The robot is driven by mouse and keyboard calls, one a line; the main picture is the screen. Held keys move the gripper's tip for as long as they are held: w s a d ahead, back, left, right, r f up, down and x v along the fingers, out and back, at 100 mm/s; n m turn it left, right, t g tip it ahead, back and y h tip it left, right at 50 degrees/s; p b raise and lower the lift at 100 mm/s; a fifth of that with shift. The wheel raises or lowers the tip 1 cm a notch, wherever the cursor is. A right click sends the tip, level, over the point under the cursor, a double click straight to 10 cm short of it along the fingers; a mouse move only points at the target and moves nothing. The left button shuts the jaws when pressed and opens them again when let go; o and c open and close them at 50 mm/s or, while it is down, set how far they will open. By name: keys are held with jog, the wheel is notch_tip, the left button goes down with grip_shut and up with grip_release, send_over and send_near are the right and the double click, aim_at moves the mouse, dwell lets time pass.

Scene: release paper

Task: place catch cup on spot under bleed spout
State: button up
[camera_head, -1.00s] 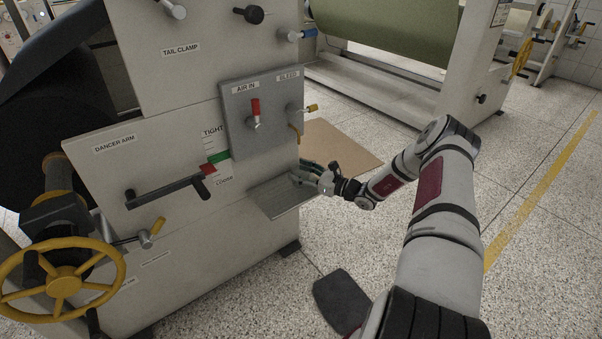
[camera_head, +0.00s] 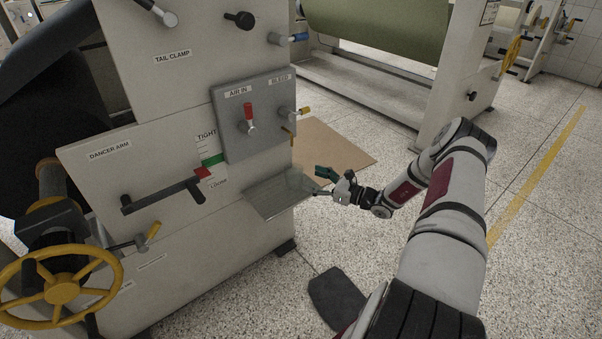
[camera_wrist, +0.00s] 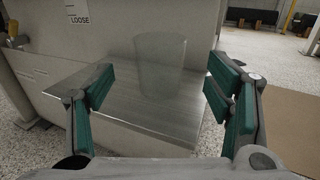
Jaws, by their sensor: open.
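The catch cup is a clear, see-through cup (camera_wrist: 160,65) standing upright on the metal shelf (camera_wrist: 120,108). In the head view it is only a faint shape on the shelf (camera_head: 270,202). My gripper (camera_head: 321,182) is open, just off the shelf's right edge. In the wrist view its green-padded fingers (camera_wrist: 158,98) are wide apart, with the cup ahead between them and a gap on each side. The bleed spout (camera_head: 290,135) is a small yellowish piece below the BLEED label, above the shelf's back right. No spot marking is distinguishable under the cup.
The grey valve panel (camera_head: 222,137) with a red-handled lever (camera_head: 248,119) overhangs the shelf. A dancer arm handle (camera_head: 160,194) juts out at the left. A brown board (camera_head: 330,146) lies on the floor behind my gripper. Open floor lies to the right.

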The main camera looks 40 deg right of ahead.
jog(key=v, duration=0.4)
jog(key=a+r+n+g+y, duration=0.5)
jog(key=a+r+n+g, duration=0.4)
jog(key=a+r, duration=0.55)
jog(key=s+a+r+n+g+h, duration=0.1)
jog(key=s+a+r+n+g, duration=0.3)
jog(key=s+a+r+n, duration=0.25)
jog(key=s+a+r+n+g+h, duration=0.25)
jog(key=a+r+n, duration=0.25)
jog(key=a+r, duration=0.35)
jog(key=s+a+r+n+g+h, duration=0.1)
jog(key=s+a+r+n+h, duration=0.15)
jog(key=s, duration=0.45)
jog(key=s+a+r+n+g+h, duration=0.2)
jog(key=s+a+r+n, duration=0.15)
jog(key=s, duration=0.45)
jog(key=s+d+n+t+h, duration=0.2)
jog(key=s+n+h, duration=0.2)
jog(key=s, duration=1)
jog(key=shift+s+d+f+n+p, duration=0.3)
jog(key=shift+d+f+n, duration=0.05)
jog(key=shift+d, duration=0.05)
